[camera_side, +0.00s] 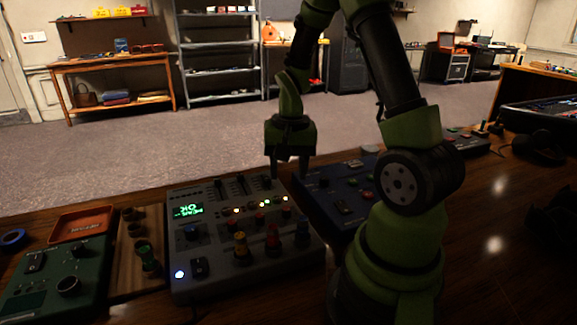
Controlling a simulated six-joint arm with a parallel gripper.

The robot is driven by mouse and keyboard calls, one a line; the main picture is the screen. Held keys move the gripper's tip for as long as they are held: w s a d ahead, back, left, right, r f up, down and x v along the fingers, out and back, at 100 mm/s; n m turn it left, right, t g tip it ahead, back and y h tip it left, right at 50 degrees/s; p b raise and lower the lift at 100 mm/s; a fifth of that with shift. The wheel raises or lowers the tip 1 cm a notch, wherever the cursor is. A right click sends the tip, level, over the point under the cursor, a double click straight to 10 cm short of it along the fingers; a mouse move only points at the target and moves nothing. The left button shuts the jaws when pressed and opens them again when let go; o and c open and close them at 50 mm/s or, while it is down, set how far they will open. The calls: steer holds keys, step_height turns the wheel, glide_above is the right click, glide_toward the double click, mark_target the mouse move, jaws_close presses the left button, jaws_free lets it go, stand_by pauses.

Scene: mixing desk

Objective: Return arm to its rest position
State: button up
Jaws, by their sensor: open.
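My arm is green and black and stands at the right of the desk. My gripper (288,168) points down, open and empty, above the back right part of the grey mixing console (205,262). Its two dark fingers are apart, and I cannot tell exactly how high they are above the panel. The console has a lit green display (188,209), several coloured knobs, rows of small lit lamps and a glowing white-blue button (179,274) at the front left.
A blue panel (335,195) lies right of the console, partly behind my arm. A wooden rack with knobs (125,268), a green box (60,280), an orange tray (82,224) and blue tape (12,239) lie left. Dark headphones (538,145) lie far right. Air above the desk's left is clear.

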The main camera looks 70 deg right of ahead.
steer(key=shift+r, duration=0.25)
steer(key=a+r+n+t, duration=0.3)
steer(key=a+r, duration=0.4)
steer(key=r, duration=0.3)
steer(key=s+a+r+n+t+y, duration=0.1)
steer(key=s+a+r+n+t, duration=0.2)
steer(key=s+a+r+n, duration=0.2)
steer(key=s+a+r, duration=0.2)
steer(key=a, duration=0.2)
steer(key=shift+s+a+n+t+y, duration=0.3)
steer(key=shift+a+n+t+y, duration=0.1)
stand_by(0.8)
